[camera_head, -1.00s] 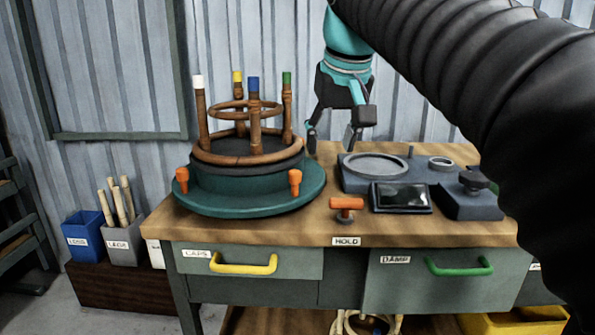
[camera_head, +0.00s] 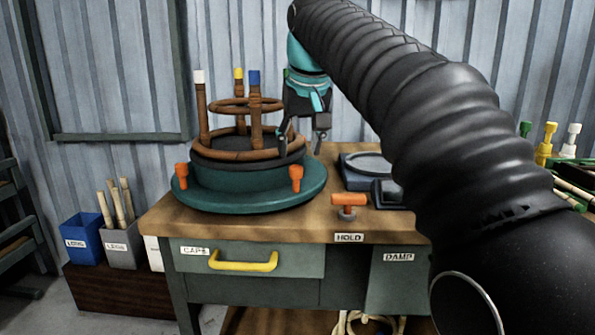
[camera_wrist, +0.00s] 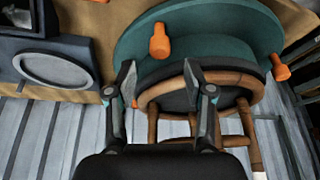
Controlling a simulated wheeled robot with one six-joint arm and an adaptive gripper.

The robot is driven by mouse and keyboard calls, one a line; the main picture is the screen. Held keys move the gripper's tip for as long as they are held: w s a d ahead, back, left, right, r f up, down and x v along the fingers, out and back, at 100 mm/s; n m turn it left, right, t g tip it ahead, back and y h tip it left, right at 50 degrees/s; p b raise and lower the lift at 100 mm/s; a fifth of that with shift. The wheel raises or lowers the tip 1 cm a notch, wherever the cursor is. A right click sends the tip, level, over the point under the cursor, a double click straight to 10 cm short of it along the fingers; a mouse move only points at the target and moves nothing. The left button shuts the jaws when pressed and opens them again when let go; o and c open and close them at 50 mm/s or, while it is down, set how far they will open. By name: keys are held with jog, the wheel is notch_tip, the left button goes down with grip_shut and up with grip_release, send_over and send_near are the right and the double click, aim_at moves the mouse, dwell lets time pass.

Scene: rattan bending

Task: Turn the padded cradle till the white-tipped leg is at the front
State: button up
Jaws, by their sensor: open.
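The padded cradle (camera_head: 215,200) is a round teal turntable with a dark pad and orange pegs, at the left of the bench. An upturned rattan stool frame (camera_head: 240,156) sits on it, legs up. The white-tipped leg (camera_head: 202,105) is at the left. The blue-tipped leg (camera_head: 255,110) is nearest the front and the yellow-tipped leg (camera_head: 239,95) is at the back. The green-tipped leg is mostly hidden behind my gripper (camera_head: 303,135), which is open and empty at the frame's right side. In the wrist view its fingers (camera_wrist: 157,82) are apart beside the rattan ring and cradle edge (camera_wrist: 205,30).
An orange T-handle (camera_head: 348,201) stands at the bench front above the HOLD label. A dark fixture with a round ring (camera_head: 368,163) lies to the right, partly behind my arm. Blue (camera_head: 82,239) and grey bins stand on the left.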

aim_at(296, 167)
jog(key=shift+b+x, duration=0.45)
jog(key=shift+x, duration=2.15)
grip_shut()
